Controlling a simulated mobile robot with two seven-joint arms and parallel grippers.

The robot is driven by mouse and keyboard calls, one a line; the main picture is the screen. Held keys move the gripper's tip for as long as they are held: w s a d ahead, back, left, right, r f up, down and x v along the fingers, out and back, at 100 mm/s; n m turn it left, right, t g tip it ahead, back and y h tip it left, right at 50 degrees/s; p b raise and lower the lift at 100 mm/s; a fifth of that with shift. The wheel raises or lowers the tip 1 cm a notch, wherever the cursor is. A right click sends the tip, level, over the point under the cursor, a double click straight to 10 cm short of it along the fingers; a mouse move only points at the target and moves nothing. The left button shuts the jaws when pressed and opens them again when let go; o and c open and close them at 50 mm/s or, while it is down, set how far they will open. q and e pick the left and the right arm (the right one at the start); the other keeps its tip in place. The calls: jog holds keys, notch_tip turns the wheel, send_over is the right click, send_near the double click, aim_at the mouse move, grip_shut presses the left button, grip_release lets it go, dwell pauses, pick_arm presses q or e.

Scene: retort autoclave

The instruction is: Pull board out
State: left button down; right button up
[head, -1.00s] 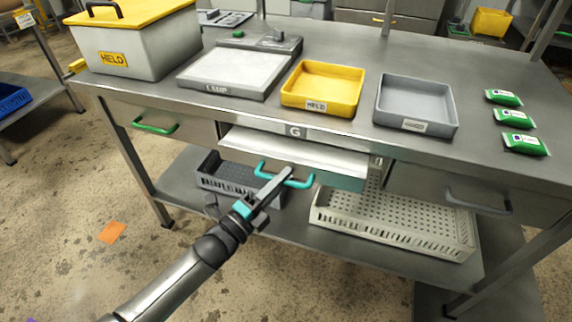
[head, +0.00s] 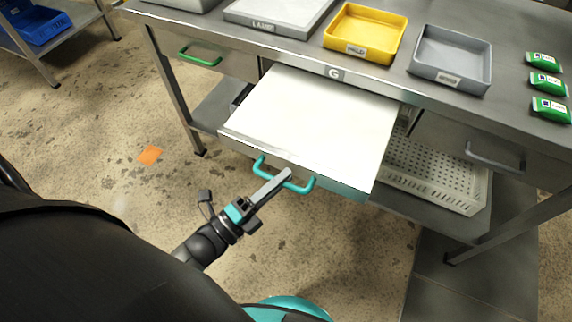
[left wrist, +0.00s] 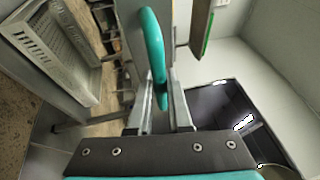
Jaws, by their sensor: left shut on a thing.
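The white pull-out board (head: 312,120) sticks well out from under the worktop, below the G label. A teal handle (head: 284,178) is fixed on its front edge. My left gripper (head: 284,177) is shut on the middle of this handle. In the left wrist view the handle (left wrist: 153,50) runs between the two fingers (left wrist: 162,108). My right gripper does not show in any view.
A drawer with a green handle (head: 200,56) is left of the board, and one with a grey handle (head: 494,157) is right. A yellow tray (head: 365,34), a grey tray (head: 450,59) and green packets (head: 547,82) stand on the worktop. A perforated crate (head: 435,172) sits on the lower shelf.

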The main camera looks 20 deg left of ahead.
pick_arm(q)
jog(key=shift+s, duration=0.35)
jog(key=c, duration=0.8)
grip_release()
jog(key=shift+c, duration=0.2)
jog(key=v, duration=1.5)
jog(key=shift+s, duration=0.1)
